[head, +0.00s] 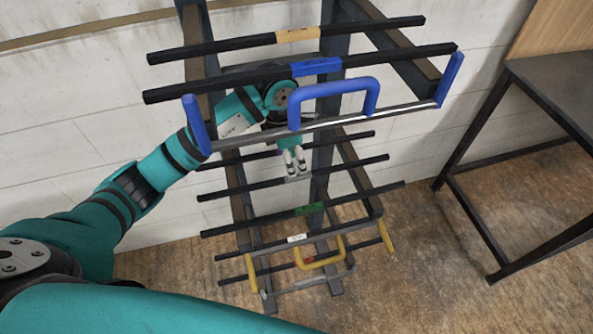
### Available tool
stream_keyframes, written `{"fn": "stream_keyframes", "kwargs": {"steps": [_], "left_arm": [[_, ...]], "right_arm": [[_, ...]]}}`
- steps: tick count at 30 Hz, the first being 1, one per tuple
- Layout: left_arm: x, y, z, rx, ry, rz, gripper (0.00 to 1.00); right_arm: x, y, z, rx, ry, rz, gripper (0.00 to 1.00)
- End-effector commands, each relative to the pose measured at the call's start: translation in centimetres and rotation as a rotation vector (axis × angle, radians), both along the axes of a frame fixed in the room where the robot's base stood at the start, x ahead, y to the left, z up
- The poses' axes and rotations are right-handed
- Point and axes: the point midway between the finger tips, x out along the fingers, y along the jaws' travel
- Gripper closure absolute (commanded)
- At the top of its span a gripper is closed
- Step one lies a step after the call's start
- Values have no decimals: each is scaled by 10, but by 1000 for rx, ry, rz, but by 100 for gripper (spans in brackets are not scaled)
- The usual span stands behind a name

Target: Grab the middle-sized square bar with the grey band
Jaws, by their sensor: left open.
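The dark bar with the grey band (297,179) lies across the middle level of the rack, its ends sticking out on both sides. My left gripper (296,169) reaches in from the left behind the blue-handled gate and points down at this bar. Its pale fingers are open, with the tips right at the grey band. I cannot tell whether they touch the bar or stand around it. Part of my left wrist is hidden behind the upper bars and gate. My right gripper is not in view.
A dark rack (237,178) holds several other bars, with tan (298,34), blue (316,67), green (309,209) and white (297,239) bands. A blue-handled gate (370,97) crosses above; a yellow-handled one (320,256) sits below. A dark table (555,85) stands right.

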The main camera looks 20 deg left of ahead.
Motion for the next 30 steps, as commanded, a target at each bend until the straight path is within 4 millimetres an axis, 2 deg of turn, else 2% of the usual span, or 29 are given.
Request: {"fn": "stream_keyframes", "kwargs": {"steps": [4,10,19,28,30], "left_arm": [[-1,-3,-16,-2,5,0,60],[1,-7,-46,-4,2,0,60],[2,-8,-53,-3,-1,-1,60],[3,-7,-53,-3,-1,-1,98],[3,-8,-53,-3,-1,-1,100]], "right_arm": [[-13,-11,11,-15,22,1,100],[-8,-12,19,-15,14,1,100],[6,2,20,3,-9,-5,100],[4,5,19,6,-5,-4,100],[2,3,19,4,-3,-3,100]]}}
